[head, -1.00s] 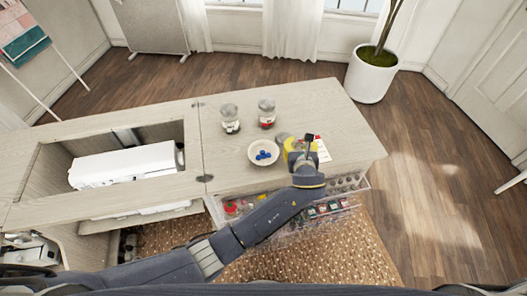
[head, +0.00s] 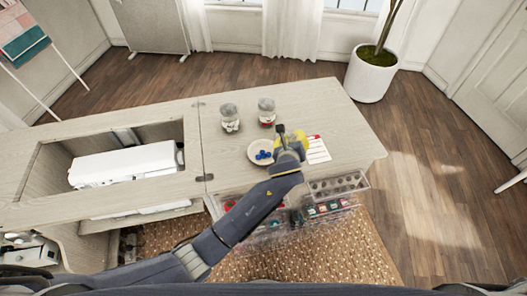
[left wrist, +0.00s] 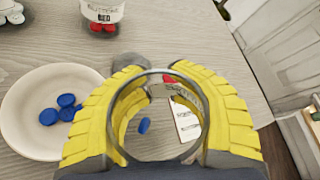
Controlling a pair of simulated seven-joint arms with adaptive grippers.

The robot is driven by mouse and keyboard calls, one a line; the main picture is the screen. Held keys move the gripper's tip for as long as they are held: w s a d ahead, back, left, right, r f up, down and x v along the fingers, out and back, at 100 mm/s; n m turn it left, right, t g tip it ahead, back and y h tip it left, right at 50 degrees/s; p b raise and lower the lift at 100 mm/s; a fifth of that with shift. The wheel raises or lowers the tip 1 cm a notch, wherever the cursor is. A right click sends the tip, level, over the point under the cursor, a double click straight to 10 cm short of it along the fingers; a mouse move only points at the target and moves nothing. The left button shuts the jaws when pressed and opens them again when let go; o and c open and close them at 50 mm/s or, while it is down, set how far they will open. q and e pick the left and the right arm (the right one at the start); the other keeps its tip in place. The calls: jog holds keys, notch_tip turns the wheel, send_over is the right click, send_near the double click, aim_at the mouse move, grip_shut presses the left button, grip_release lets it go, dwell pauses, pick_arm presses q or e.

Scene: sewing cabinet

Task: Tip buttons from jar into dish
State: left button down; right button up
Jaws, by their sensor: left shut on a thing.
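The white dish (head: 251,149) stands on the cabinet top, with several blue buttons (head: 263,155) in it. My left gripper (head: 291,141) is just right of the dish. In the left wrist view its yellow fingers (left wrist: 160,105) are shut around a clear glass jar (left wrist: 152,150). One blue button (left wrist: 144,125) shows within the jar's outline. The dish also shows in the left wrist view (left wrist: 18,112), left of the fingers and apart from the jar's visible rim. The jar is mostly hidden in the head view, and its tilt is unclear. My right gripper is not in view.
A jar with red contents (head: 266,113) and a jar with pale contents (head: 229,119) stand behind the dish. A printed card (head: 317,149) lies to the right. A clear organizer (head: 340,186) juts out at the front. The white sewing machine (head: 125,164) is left. The far right top is clear.

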pick_arm(q)
jog(key=shift+w+a+n+h, duration=0.15)
jog(key=shift+a+n+h, duration=0.35)
jog(key=shift+a+n, duration=0.1)
jog(key=shift+d+f+n+g+h+p, duration=0.2)
jog(key=shift+n+g+h+p, duration=0.1)
jog(key=shift+n+h, duration=0.25)
jog(key=shift+f+n+h+p, duration=0.15)
jog(key=shift+n+h+p, duration=0.1)
jog(key=shift+n+p, duration=0.45)
jog(key=shift+d+r+n+h+p, duration=0.15)
jog(key=shift+r+n+h+p, duration=0.3)
jog(key=shift+p, duration=0.6)
jog(key=shift+f+n+h+p, duration=0.3)
jog(key=shift+n+p, duration=0.2)
jog(key=shift+p, duration=0.5)
jog(key=shift+w+a+r+n+h+p, duration=0.15)
jog(key=shift+a+r+n+h+p, duration=0.35)
jog(key=shift+a+n, duration=0.25)
jog(key=shift+r+n+h, duration=0.35)
jog(key=shift+r+n, duration=0.05)
jog(key=shift+n, duration=0.05)
dwell(0.8)
jog(key=shift+a+f+n+h, duration=0.2)
jog(key=shift+f+n+h, duration=0.15)
jog(key=shift+n, duration=0.35)
dwell(0.4)
